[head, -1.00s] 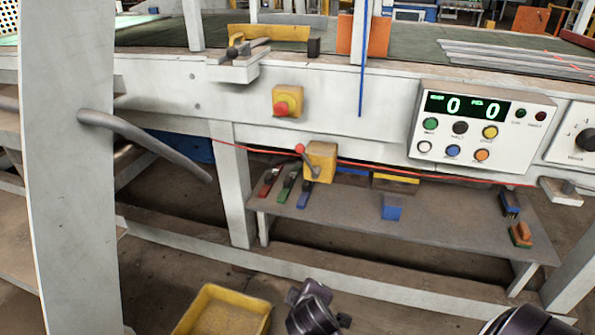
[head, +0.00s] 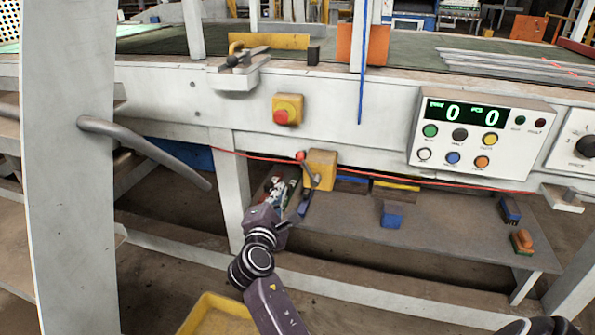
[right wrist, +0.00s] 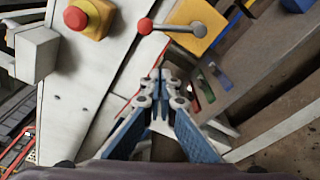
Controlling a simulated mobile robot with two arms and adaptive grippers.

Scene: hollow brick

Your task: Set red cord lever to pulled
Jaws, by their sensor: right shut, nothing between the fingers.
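The red cord lever is a grey rod with a red ball (head: 301,156) on a yellow box (head: 321,170) under the front beam. In the right wrist view its red ball (right wrist: 146,26), rod and yellow box (right wrist: 197,22) show at the top. The red cord (head: 425,178) runs along the beam's lower edge. My right gripper (head: 278,183) is shut and empty, below and left of the red ball and apart from it. In the right wrist view its closed fingertips (right wrist: 160,74) point toward the lever. My left gripper is not in view.
A yellow box with a red button (head: 287,110) sits on the beam above the lever. Coloured handles lie on the shelf (head: 350,238), partly hidden behind my right gripper. A white post (head: 230,190) stands to its left. A control panel (head: 478,135) is at right.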

